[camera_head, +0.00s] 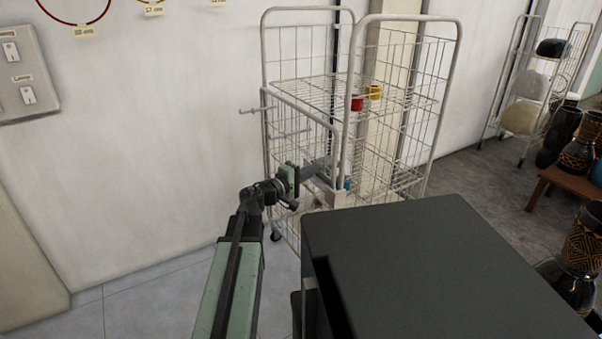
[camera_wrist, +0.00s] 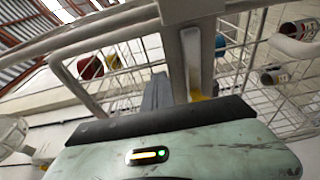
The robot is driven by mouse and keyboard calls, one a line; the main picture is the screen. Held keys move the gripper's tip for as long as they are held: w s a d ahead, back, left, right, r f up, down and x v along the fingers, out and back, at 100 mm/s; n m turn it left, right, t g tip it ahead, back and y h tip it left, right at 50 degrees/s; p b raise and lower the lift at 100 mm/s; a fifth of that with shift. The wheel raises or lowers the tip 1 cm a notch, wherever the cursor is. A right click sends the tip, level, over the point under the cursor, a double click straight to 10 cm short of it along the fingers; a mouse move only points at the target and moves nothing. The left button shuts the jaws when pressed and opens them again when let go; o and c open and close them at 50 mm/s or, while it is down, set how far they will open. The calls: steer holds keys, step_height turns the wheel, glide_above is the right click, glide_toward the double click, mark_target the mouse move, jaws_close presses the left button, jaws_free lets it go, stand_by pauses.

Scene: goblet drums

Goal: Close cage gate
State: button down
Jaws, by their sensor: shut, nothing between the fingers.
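The white wire roll cage (camera_head: 400,103) stands against the wall ahead, with tall tube-framed side panels. Its lower gate (camera_head: 303,102) is a half-height tube frame with wire mesh, at the cage's front left; short hooked rods stick out near its left edge. I cannot tell whether the gate meets the far panel. My gripper (camera_head: 325,164) is shut and empty, low by the gate's right end and the cage's near post; contact is unclear. In the wrist view my gripper (camera_wrist: 158,93) points up at the cage tubes, with a pale tube (camera_wrist: 90,38) crossing close by.
A red cup (camera_head: 357,102) and a yellow cup (camera_head: 375,92) sit on the cage's shelf. A dark box-shaped surface (camera_head: 430,255) fills the front right. Goblet drums (camera_head: 580,150) and a second rack (camera_head: 530,90) stand at the far right. Floor left of my arm is clear.

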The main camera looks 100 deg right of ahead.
steer(key=shift+s+d+r, duration=0.2)
steer(key=shift+s, duration=0.3)
steer(key=shift+s+d+r, duration=0.15)
steer(key=shift+s+r, duration=0.05)
steer(key=shift+s, duration=0.25)
steer(key=shift+w, duration=0.15)
steer(key=v, duration=0.9)
steer(key=shift+w+f, duration=0.2)
steer(key=shift+f, duration=0.2)
steer(key=shift+w, duration=0.1)
